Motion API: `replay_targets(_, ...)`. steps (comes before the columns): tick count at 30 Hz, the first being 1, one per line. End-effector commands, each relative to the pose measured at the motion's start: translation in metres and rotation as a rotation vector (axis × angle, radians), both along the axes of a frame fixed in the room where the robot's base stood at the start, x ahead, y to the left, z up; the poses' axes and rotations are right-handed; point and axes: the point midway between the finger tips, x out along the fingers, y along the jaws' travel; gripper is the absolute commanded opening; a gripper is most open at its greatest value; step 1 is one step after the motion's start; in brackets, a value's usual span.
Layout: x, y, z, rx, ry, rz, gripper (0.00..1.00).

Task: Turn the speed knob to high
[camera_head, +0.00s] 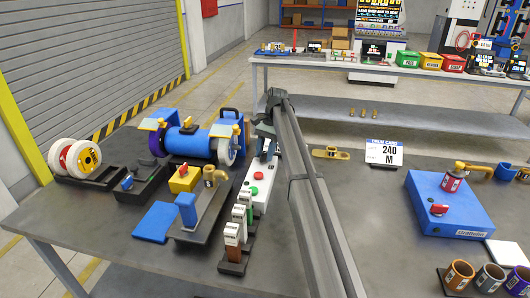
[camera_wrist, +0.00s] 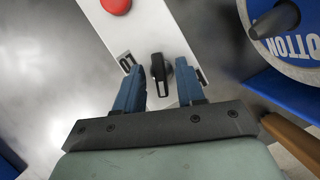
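The speed knob (camera_wrist: 158,70) is a black knob with a light pointer mark on a white control panel (camera_wrist: 145,32). In the wrist view it lies between the two blue fingers of my gripper (camera_wrist: 158,66). The fingers are apart, one on each side of it, with visible gaps; I cannot tell their height over the panel. Small dark labels sit left and right of the knob. In the head view the white control box (camera_head: 251,203) carries red and green buttons; my gripper (camera_head: 264,138) is over its far end and hides the knob there.
Labelled upright blocks (camera_head: 233,240) stand in front.

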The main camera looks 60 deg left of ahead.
Motion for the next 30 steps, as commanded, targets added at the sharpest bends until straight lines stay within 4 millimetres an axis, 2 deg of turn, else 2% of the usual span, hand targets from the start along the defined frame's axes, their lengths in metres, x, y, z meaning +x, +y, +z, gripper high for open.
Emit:
replay_targets(14,0.0005,0.0000,0.0016,0.001,0.000,-0.032,0.38)
replay_targets(20,0.0009,-0.0021,0.0021,-0.002,0.003,-0.163,0.38)
replay_targets(30,0.0001,-0.0043,0.0021,-0.001,0.004,-0.481,0.38)
